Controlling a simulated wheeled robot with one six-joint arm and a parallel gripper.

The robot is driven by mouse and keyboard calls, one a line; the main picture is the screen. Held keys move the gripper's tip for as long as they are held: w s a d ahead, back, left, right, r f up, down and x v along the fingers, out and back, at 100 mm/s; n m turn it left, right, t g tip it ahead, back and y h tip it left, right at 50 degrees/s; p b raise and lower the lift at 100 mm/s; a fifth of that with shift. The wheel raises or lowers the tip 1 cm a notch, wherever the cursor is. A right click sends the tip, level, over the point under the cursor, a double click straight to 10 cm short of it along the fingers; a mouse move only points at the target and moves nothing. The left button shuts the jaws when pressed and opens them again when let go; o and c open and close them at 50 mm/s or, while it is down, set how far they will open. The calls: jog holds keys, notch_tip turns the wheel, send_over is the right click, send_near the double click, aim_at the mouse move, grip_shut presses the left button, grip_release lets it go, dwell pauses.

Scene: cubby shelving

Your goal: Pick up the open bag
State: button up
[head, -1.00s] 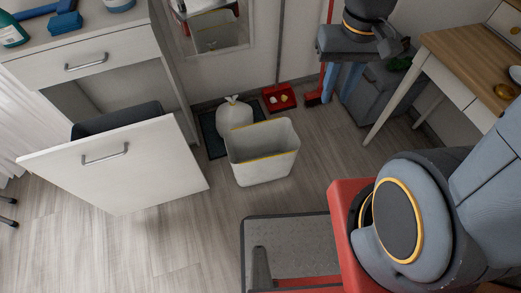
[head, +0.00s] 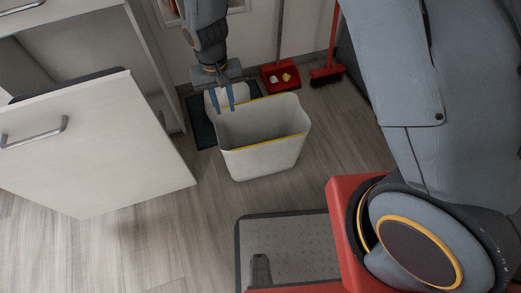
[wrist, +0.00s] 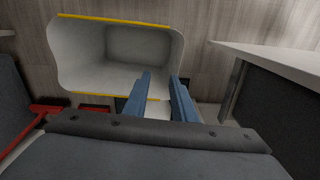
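A white bag (head: 241,92) stands on a dark mat behind the white bin, mostly hidden by my gripper and the bin. My gripper (head: 224,110) points down over the bag, with its two blue fingers apart in front of the bag's pale surface. In the wrist view the fingers (wrist: 160,80) are also apart, with a small pale patch between them that may be the bag. I cannot tell whether they touch it. The bag's top is hidden now; in the earlier head view it looks gathered.
The empty white bin (head: 262,158) with a yellow inner edge stands just in front of the bag. A pulled-out white drawer (head: 95,145) is at the left. A red dustpan (head: 281,77) and red broom (head: 327,72) stand by the wall. Floor in front is clear.

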jog(key=a+f+b, duration=0.1)
jog(key=f+b, duration=0.1)
jog(key=f, duration=0.3)
jog(key=a+f+b, duration=0.2)
jog(key=f, duration=0.4)
jog(key=a+f+b, duration=0.1)
jog(key=f+b, duration=0.1)
jog(key=f, duration=0.3)
jog(key=shift+s+a+f, duration=0.1)
jog(key=shift+a+f, duration=0.15)
jog(key=shift+a, duration=0.1)
grip_shut()
dwell(0.6)
